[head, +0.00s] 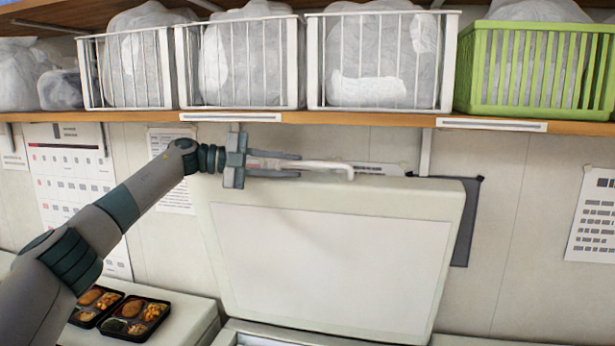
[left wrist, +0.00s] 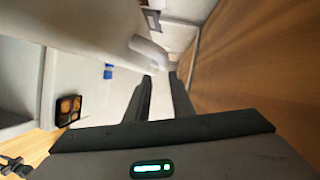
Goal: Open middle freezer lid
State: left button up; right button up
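The white freezer lid (head: 335,262) stands raised, nearly upright, leaning back toward the wall in the head view. Its white bar handle (head: 325,166) runs along the top edge. My left gripper (head: 290,165) is at the left part of that handle. In the left wrist view its two dark fingers (left wrist: 160,80) are apart, with a gap between them. The pale handle (left wrist: 150,52) shows just beyond the fingertips there; I cannot tell whether they touch it. My right gripper is in neither view.
A wooden shelf (head: 345,119) with white baskets (head: 236,63) and a green basket (head: 538,72) runs close above the lid. Two bento trays (head: 137,318) sit on a white surface at the lower left. Papers hang on the wall.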

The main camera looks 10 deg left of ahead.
pick_arm(q)
jog(key=b+v, duration=0.3)
jog(key=v, duration=0.6)
jog(key=shift+a, duration=0.35)
jog(key=shift+s, duration=0.15)
